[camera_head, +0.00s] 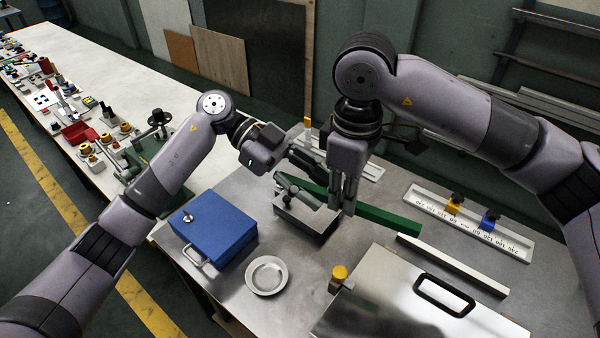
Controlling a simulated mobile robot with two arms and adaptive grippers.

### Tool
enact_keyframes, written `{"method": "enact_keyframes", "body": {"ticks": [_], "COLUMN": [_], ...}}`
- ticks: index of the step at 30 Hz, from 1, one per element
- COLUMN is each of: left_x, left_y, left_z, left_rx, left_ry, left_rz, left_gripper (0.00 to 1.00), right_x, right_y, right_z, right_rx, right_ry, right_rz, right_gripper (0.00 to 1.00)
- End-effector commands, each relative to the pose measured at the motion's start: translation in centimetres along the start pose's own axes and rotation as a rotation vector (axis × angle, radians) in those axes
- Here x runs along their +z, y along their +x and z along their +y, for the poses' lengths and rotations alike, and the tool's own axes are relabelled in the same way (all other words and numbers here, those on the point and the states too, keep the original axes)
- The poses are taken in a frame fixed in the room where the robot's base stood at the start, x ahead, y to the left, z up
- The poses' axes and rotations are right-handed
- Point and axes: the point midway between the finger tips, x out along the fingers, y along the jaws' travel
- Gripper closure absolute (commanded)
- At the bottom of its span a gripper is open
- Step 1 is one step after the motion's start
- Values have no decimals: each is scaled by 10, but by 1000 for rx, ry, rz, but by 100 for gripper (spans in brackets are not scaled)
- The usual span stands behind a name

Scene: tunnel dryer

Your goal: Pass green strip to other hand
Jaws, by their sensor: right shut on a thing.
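The green strip (388,216) is a long straight bar above the steel table, running from the middle toward the lower right. My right gripper (342,208) points down and is shut on the strip near its left part, hiding some of it. My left gripper (318,188) reaches in from the left, close beside the right one. Its dark fingers look spread at the strip's left end. Whether they touch the strip is hard to tell.
A grey metal block (305,222) stands below the grippers. A blue box (213,228) and a round dish (267,275) are at left. A steel lidded box (400,300) is in front. A marked white rail (470,226) and a pale bar (452,264) lie at right.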

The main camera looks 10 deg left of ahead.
Motion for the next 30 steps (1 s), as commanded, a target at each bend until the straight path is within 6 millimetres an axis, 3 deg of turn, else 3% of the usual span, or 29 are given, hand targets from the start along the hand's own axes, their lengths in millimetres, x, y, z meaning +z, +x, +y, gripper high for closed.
{"method": "enact_keyframes", "body": {"ticks": [9,26,30], "left_x": [0,0,0], "left_y": [3,3,2], "left_z": [0,0,0], "left_rx": [-1,-1,-2], "left_ry": [1,0,1], "left_rz": [0,0,0], "left_gripper": [62,98,100], "right_x": [0,0,0], "right_y": [0,0,0], "right_z": [0,0,0], "right_rx": [0,0,-1], "right_ry": [0,-1,-3], "right_rz": [0,0,0], "right_gripper": [100,100,100]}}
